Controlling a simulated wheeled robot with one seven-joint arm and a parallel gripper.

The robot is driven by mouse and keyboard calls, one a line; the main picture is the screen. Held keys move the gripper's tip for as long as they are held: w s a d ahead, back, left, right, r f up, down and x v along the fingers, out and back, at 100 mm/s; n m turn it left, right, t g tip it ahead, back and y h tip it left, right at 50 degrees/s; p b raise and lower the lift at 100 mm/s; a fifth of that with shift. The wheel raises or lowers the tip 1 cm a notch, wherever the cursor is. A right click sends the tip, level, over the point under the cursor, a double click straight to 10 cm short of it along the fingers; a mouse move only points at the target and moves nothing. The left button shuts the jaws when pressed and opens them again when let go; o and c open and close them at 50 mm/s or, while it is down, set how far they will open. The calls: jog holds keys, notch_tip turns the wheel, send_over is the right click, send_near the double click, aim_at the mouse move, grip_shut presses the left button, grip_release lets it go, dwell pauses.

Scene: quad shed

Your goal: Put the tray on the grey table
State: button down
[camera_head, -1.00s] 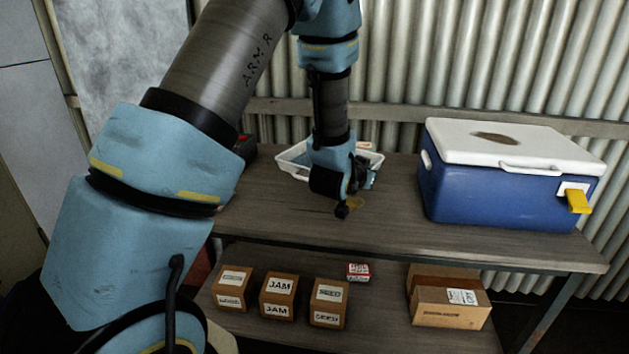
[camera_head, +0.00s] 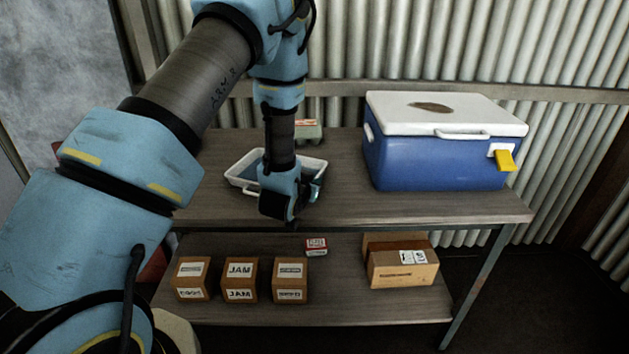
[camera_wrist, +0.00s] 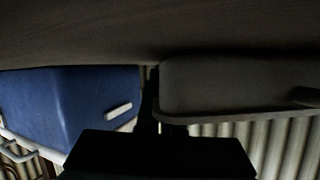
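The white tray (camera_head: 240,181) with a blue-grey inside is at the front left of the bench with the grey-brown top (camera_head: 350,210). My gripper (camera_head: 290,213) is at the tray's near right side and hides that part of its rim. The tray's shaded outer wall also shows in the wrist view (camera_wrist: 235,88), right against my fingers (camera_wrist: 158,110). My gripper looks shut on this wall, though the fingertips are dark. I cannot tell whether the tray touches the bench top or hangs just above it.
A blue cooler (camera_head: 430,160) with a white lid and yellow tap stands right of the tray. A greenish box (camera_head: 308,131) is behind it. Several cartons, including a jam box (camera_head: 240,280), sit on the lower shelf. A corrugated wall closes the back.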

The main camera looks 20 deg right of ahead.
jog(key=shift+f, duration=0.2)
jog(key=c, duration=1.1)
grip_release()
jog(key=shift+r, duration=0.15)
jog(key=shift+r, duration=0.15)
jog(key=b+v, duration=0.1)
jog(key=v, duration=0.8)
jog(key=shift+s+a+r, duration=0.15)
jog(key=shift+a, duration=0.05)
jog(key=shift+p+v, duration=0.95)
jog(key=shift+p, duration=0.1)
jog(key=shift+s+a, duration=0.2)
jog(key=shift+s, duration=0.05)
